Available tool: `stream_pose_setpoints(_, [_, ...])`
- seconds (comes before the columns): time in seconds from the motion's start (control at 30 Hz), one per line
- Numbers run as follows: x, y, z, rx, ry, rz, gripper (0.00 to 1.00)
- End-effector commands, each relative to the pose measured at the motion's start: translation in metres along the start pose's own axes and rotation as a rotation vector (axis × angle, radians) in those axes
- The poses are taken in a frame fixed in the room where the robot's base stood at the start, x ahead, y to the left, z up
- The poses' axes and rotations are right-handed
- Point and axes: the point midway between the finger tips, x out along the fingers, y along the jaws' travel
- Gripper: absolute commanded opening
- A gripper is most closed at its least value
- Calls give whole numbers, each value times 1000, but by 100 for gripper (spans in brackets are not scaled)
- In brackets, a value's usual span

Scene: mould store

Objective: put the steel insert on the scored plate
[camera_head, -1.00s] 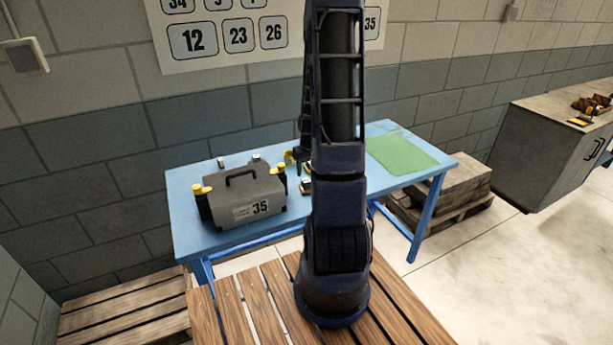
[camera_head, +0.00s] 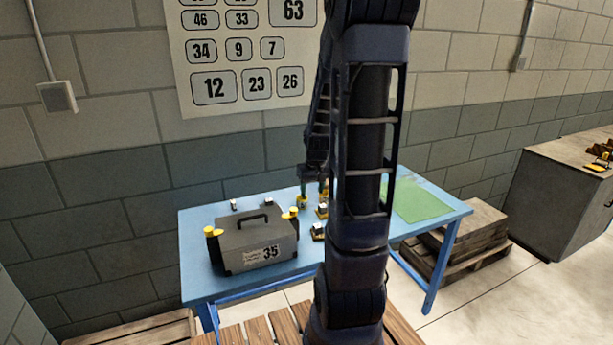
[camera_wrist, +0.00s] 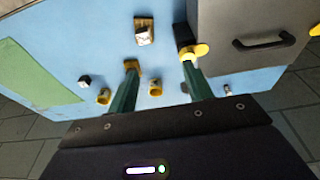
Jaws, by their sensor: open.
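My gripper (camera_wrist: 160,66) is open and empty, with its green fingers apart above the blue table. In the head view my gripper (camera_head: 313,187) hangs over the table's back middle. A small block with a pale metallic top on a tan base (camera_wrist: 144,31) lies beyond the fingertips; it also shows near the table's front in the head view (camera_head: 318,230). A yellow piece (camera_wrist: 133,65) is partly covered by the left finger. Small dark blocks with pale tops (camera_wrist: 84,80) (camera_wrist: 185,88) stand apart. I cannot tell which piece is the steel insert or the scored plate.
The blue table (camera_head: 200,283) carries a grey case marked 35 (camera_head: 256,240) with yellow-capped dark posts beside it, and a flat green mat (camera_head: 420,202) at right. Yellow ring-like pieces (camera_wrist: 104,96) (camera_wrist: 155,88) lie near the fingers. Pallets (camera_head: 475,232) stand right of the table.

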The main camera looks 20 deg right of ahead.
Motion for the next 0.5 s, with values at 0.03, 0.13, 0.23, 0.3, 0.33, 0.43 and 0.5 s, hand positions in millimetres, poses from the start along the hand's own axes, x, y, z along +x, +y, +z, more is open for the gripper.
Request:
stream_pose_setpoints(0.03, [-15,-8,2,-4,15,2,51])
stream_pose_setpoints(0.13, [-40,-22,10,-5,33,3,51])
stream_pose_setpoints(0.23, [-64,-35,19,-7,51,4,51])
stream_pose_setpoints(0.3, [-80,-43,27,-7,64,5,51])
stream_pose_setpoints(0.33, [-87,-47,30,-8,69,5,51])
stream_pose_setpoints(0.43, [-109,-59,43,-8,89,5,51])
stream_pose_setpoints(0.5, [-123,-66,53,-7,102,4,51])
